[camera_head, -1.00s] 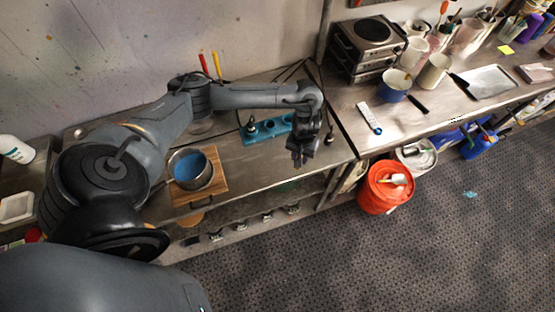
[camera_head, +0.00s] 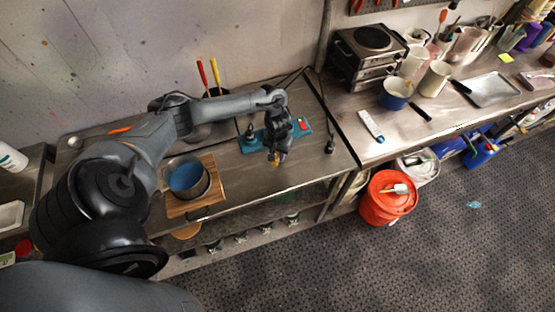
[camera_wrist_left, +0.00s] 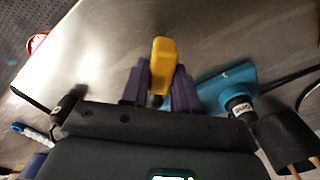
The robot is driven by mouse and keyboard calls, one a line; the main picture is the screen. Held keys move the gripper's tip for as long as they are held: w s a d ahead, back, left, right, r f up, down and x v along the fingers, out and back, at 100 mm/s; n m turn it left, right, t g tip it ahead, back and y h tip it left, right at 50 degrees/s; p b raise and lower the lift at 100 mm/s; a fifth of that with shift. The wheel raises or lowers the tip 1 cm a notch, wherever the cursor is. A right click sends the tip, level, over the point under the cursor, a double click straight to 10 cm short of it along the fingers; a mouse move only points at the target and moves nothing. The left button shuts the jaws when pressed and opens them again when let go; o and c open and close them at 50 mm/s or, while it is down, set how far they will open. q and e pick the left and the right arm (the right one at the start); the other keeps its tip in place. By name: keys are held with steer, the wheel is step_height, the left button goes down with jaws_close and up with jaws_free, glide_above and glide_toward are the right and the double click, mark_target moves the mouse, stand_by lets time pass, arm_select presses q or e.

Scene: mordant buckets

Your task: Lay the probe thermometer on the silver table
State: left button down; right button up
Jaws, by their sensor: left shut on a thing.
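My left gripper (camera_head: 279,155) is over the front part of the left-hand silver metal table (camera_head: 330,160). In the left wrist view its dark fingers (camera_wrist_left: 160,85) are shut on a yellow thing (camera_wrist_left: 163,60), which looks like the probe thermometer's body. In the head view only a small yellow bit (camera_head: 277,161) of it shows at the fingertips. Bare metal tabletop (camera_wrist_left: 100,50) lies beyond it in the wrist view; I cannot tell whether it touches the table. The rest of the thermometer is hidden by the fingers. My right gripper is not in view.
A pot (camera_head: 188,178) stands on a wooden board (camera_head: 215,190) to the left. An orange bucket (camera_head: 388,197) stands on the floor at right.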

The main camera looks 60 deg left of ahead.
arm_select(q)
steer(key=shift+f, duration=2.15)
steer(key=shift+f, duration=0.15)
steer(key=c, duration=0.8)
jaws_free()
steer(key=shift+c, duration=0.2)
